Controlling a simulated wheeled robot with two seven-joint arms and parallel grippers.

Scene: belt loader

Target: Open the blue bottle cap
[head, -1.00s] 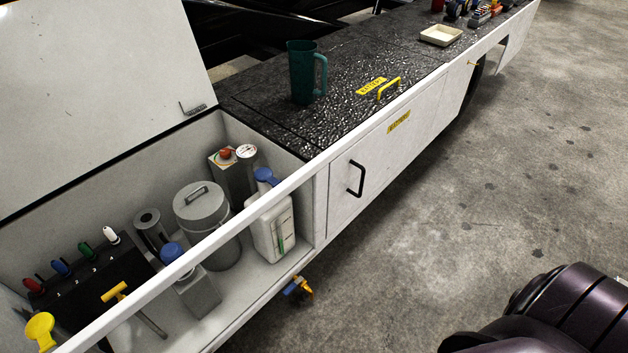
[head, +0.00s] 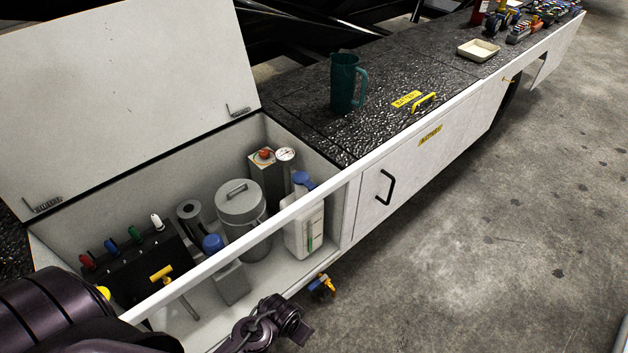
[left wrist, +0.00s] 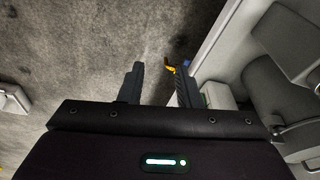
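Two blue caps show in the open compartment in the head view. One blue cap (head: 303,180) sits on a white jug (head: 302,226) at the compartment's right end. The other blue cap (head: 212,243) sits on a grey squarish bottle (head: 232,282) near the front. Both look seated on their containers. My left arm comes in at the lower left, its dark end outside the front wall, below and apart from both caps. In the left wrist view my left gripper (left wrist: 160,76) is open and empty, fingers apart over the floor. My right gripper is out of view.
A grey lidded canister (head: 241,208) stands between the bottles. A black box (head: 150,262) with coloured knobs is at left. The white front rail (head: 270,232) crosses before the bottles. A teal mug (head: 346,84) stands on the deck.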

